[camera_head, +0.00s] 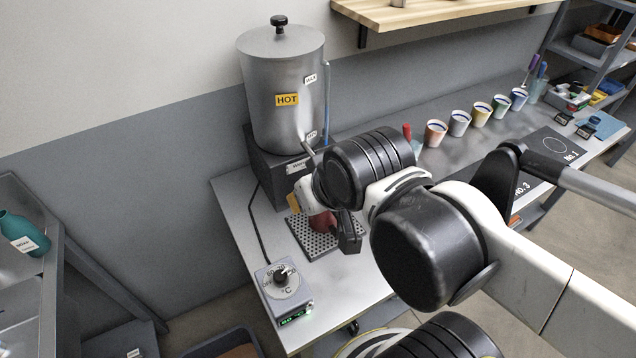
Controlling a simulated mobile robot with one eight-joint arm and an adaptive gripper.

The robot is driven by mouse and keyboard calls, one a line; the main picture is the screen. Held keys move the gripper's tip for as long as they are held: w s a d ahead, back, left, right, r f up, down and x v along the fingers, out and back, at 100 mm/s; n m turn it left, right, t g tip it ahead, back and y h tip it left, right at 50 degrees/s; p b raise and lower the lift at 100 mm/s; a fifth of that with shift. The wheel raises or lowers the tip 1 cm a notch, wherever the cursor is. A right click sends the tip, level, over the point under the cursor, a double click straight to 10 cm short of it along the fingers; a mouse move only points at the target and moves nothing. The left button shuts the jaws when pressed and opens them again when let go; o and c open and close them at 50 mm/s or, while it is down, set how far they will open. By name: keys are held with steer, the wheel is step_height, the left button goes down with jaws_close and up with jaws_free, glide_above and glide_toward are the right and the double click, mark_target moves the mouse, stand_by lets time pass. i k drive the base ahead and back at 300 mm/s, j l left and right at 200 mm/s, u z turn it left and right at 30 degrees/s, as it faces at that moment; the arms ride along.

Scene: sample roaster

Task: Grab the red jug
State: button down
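A red jug (323,221) stands on the perforated drip tray (302,238) in front of the hot water urn. Only part of the jug shows, since my arm and gripper cover much of it. My gripper (347,232) is at the jug, with a dark finger in front of its right side. The other finger is hidden, so I cannot tell whether the gripper is open or shut on it.
The steel urn (280,95) labelled HOT stands behind, its tap just above the jug. A temperature controller (283,290) with a cable sits at the table's front left. Several cups (459,123) line the table's back right. Shelves (590,50) stand far right.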

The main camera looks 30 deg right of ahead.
mark_target(325, 221)
steer(key=z, duration=0.45)
steer(key=k+l+u, duration=0.25)
steer(key=k, duration=0.25)
steer(key=k+l+u, duration=0.2)
steer(key=k+l, duration=0.2)
steer(key=k, duration=0.1)
